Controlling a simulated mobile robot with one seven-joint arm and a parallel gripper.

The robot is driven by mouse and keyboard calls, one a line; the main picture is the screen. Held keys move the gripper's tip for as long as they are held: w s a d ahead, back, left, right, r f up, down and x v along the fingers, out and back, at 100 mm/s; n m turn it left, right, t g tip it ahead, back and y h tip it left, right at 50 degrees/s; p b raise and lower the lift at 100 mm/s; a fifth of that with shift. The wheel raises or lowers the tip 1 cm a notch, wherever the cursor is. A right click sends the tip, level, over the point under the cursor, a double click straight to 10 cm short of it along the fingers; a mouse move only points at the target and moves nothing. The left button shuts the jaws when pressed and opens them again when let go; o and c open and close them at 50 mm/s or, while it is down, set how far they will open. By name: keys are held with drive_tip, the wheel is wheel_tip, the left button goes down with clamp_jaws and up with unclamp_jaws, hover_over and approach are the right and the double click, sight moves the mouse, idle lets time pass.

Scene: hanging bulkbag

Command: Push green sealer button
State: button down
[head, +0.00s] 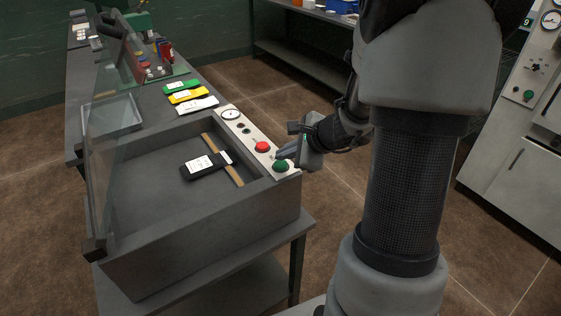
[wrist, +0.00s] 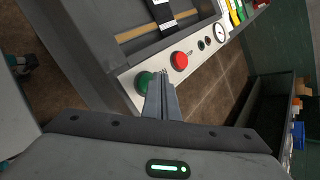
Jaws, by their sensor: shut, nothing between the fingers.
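The sealer (head: 200,245) is a grey open-topped box on a bench, with a clear lid raised at its left. Its white control panel (head: 238,128) holds the green button (head: 281,166) at the near end and a red button (head: 262,146) beyond it. My gripper (head: 281,155) is shut and empty, its fingertips close beside the green button. In the wrist view the fingertips (wrist: 163,75) lie over the panel, just right of the green button (wrist: 145,80) and below the red button (wrist: 179,60). I cannot tell whether they touch the panel or the button.
A black pouch with a white label (head: 203,166) lies inside the sealer across a tan strip (head: 222,158). Green, yellow and white packets (head: 188,95) lie on the bench behind. A gauge (head: 230,114) sits at the panel's far end. A cabinet (head: 515,150) stands at right.

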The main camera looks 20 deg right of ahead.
sight(284, 165)
drive_tip(key=shift+r+p, duration=1.85)
drive_tip(key=shift+r, duration=0.85)
drive_tip(key=shift+f, duration=0.1)
